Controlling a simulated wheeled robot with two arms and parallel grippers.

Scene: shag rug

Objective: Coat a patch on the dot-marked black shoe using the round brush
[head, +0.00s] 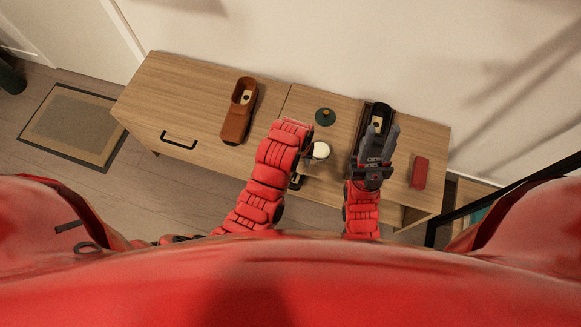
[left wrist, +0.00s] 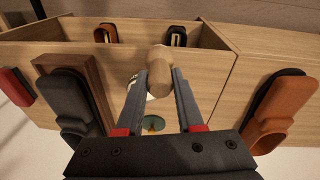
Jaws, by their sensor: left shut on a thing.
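The brush's white round part (head: 320,150) shows in the head view, left of the black shoe. My right gripper (head: 377,143) is over the near end of the black shoe, fingers apart, hiding part of it.
A brown shoe (head: 236,122) lies on the left part of the cabinet top (head: 185,95). A dark green round tin (head: 325,117) sits behind the brush. A red block (head: 419,172) lies right of the black shoe. A wall runs behind the cabinet.

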